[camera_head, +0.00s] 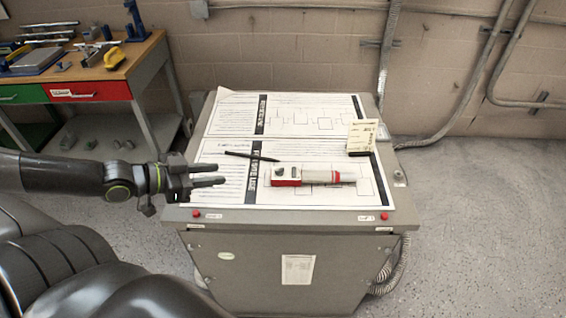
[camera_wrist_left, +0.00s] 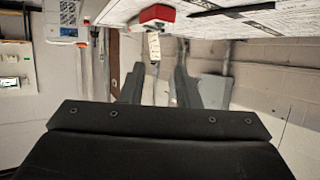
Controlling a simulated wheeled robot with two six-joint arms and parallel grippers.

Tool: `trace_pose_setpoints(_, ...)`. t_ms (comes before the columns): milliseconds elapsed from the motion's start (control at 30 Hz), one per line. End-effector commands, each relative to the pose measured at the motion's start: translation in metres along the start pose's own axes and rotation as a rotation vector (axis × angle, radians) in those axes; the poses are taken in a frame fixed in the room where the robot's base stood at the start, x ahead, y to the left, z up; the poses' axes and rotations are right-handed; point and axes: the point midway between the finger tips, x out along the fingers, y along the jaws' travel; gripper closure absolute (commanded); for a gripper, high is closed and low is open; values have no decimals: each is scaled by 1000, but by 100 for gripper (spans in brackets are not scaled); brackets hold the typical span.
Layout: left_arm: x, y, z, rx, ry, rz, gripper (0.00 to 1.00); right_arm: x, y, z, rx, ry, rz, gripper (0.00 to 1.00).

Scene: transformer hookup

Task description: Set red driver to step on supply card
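The red driver (camera_head: 288,176), a box with a red left part, a pale middle and a red band toward its right end, lies on printed sheets on the grey cabinet top. Its setting is too small to read. A small cream card (camera_head: 361,135) stands upright in a dark base at the right; its writing is unreadable, so I cannot tell its step. My left gripper (camera_head: 222,175) is left of the driver, apart from it, open and empty. Its spread fingers also show in the left wrist view (camera_wrist_left: 160,80), where a red block (camera_wrist_left: 152,14) appears above. My right gripper is out of view.
A dark pen (camera_head: 250,156) lies on the sheets behind the driver. Red buttons (camera_head: 384,216) sit along the cabinet's front edge. A workbench with tools (camera_head: 90,75) stands at the back left. Conduits run along the wall. The floor at right is clear.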

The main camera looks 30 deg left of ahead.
Motion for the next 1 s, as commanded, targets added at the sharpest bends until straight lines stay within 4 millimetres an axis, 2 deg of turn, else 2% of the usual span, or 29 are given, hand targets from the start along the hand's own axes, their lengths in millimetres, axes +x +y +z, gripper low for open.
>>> trace_pose_setpoints(300, 31, 0, 4, 3, 8, 0, 71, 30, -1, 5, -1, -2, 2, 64)
trace_pose_setpoints(500, 42, -6, 0, -1, 5, -27, 71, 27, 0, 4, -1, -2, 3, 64)
trace_pose_setpoints(1000, 85, 0, -2, -1, 8, 0, 71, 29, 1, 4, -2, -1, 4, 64)
